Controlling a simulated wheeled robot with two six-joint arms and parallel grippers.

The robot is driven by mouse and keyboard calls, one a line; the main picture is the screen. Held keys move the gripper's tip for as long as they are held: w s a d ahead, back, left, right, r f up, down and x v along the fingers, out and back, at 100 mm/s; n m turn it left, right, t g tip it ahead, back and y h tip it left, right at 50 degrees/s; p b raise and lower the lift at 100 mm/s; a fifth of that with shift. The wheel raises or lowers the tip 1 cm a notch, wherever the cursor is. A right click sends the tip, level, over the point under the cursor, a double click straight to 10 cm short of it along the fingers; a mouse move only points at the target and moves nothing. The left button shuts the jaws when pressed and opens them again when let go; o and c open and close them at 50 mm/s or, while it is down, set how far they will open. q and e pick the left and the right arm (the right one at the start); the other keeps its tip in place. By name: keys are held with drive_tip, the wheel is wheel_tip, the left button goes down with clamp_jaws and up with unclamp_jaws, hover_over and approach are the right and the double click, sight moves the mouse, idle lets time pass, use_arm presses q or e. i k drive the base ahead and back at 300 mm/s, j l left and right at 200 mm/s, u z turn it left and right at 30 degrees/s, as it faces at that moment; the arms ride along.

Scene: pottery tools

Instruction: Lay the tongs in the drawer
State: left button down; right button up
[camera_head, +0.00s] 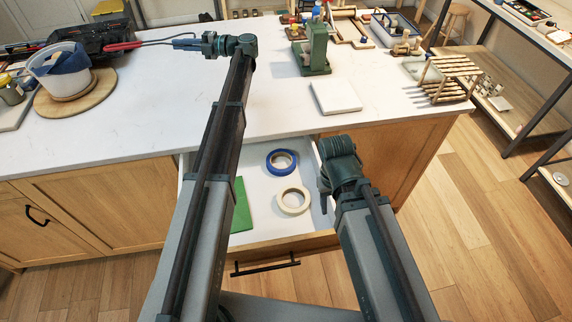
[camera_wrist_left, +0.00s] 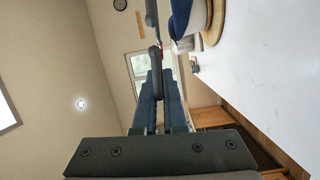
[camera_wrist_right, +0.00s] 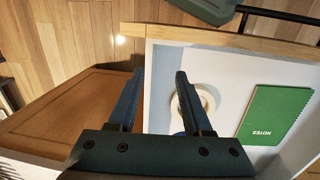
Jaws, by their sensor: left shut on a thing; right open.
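My left gripper (camera_head: 176,43) is shut on the tongs (camera_head: 122,46) above the back left of the worktop. The tongs are thin and dark with red ends that point left, level with the black toolbox. In the left wrist view the tongs (camera_wrist_left: 156,58) stick out between the closed fingers. The drawer (camera_head: 252,240) is pulled open below the worktop. It holds a green notebook (camera_head: 241,207), a blue tape roll (camera_head: 281,162) and a cream tape roll (camera_head: 293,201). My right gripper (camera_wrist_right: 158,82) is open and empty at the drawer's right side, with the side wall between its fingers in view.
A round wooden board (camera_head: 60,108) with a white bucket (camera_head: 65,85) stands at the left beside a black toolbox (camera_head: 85,38). A green press (camera_head: 314,52), a white slab (camera_head: 335,96) and a wooden rack (camera_head: 447,80) stand at the right. The worktop's middle is clear.

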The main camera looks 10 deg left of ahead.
sight(256, 188)
drive_tip(key=l+u, duration=0.1)
drive_tip(key=l, duration=0.7)
drive_tip(key=k+l+u, duration=0.1)
drive_tip(key=l, duration=0.75)
